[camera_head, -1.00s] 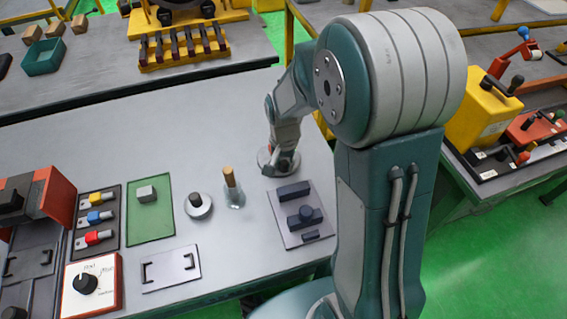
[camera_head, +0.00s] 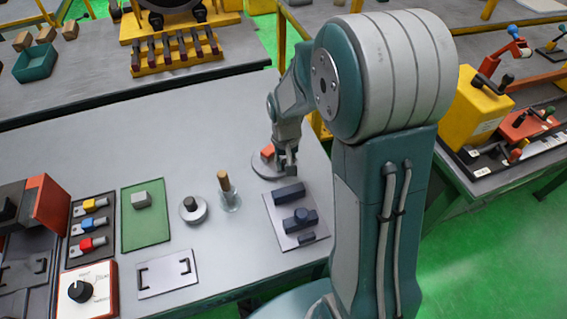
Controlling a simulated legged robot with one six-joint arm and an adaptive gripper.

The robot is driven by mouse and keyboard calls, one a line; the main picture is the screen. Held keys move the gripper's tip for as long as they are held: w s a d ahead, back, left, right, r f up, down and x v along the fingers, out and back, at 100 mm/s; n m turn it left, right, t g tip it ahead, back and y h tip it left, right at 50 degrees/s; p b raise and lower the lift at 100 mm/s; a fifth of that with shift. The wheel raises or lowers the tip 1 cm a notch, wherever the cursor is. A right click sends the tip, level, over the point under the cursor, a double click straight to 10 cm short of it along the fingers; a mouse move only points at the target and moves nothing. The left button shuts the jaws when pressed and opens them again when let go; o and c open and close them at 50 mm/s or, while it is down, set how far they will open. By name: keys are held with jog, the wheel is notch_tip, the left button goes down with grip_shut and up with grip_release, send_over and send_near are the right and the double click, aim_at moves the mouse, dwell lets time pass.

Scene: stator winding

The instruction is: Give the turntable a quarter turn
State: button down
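The turntable looks to be the round grey disc (camera_head: 262,169) near the right end of the bench. An orange-red block (camera_head: 267,153) sits on its left part. My gripper (camera_head: 290,169) points down over the right part of the disc, to the right of the block. The fingers are small and partly merge with the wrist, so I cannot tell their opening or whether they touch the disc. My arm hides part of the area behind the disc.
A grey plate with dark blocks (camera_head: 297,216) lies just in front of the disc. A wooden-handled tool (camera_head: 225,183) stands upright to the left, beside a round knob piece (camera_head: 192,208). The bench (camera_head: 120,140) behind them is clear.

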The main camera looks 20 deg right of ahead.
jog(key=shift+w+d+n, duration=0.2)
jog(key=shift+d+n, duration=0.05)
jog(key=shift+n, duration=0.6)
jog(key=shift+w+d+n, duration=0.2)
jog(key=shift+d+n, duration=0.05)
jog(key=shift+n, duration=0.6)
jog(key=shift+w+d+n, duration=0.2)
jog(key=shift+w+n, duration=0.05)
jog(key=shift+n, duration=0.45)
jog(key=shift+w+d+n, duration=0.15)
jog(key=shift+w+n, duration=0.05)
jog(key=shift+n, duration=0.5)
jog(key=shift+w+d+n, duration=0.15)
jog(key=shift+w+n, duration=0.15)
jog(key=shift+n, duration=0.4)
jog(key=shift+w+d+n, duration=0.1)
jog(key=shift+w+n, duration=0.15)
jog(key=shift+n, duration=0.45)
jog(key=shift+w+n, duration=0.3)
jog(key=shift+n, duration=0.4)
jog(key=shift+w+n, duration=0.25)
jog(key=shift+n, duration=0.45)
jog(key=shift+w+n, duration=0.1)
jog(key=shift+n, duration=0.2)
jog(key=shift+c, duration=2.2)
grip_release()
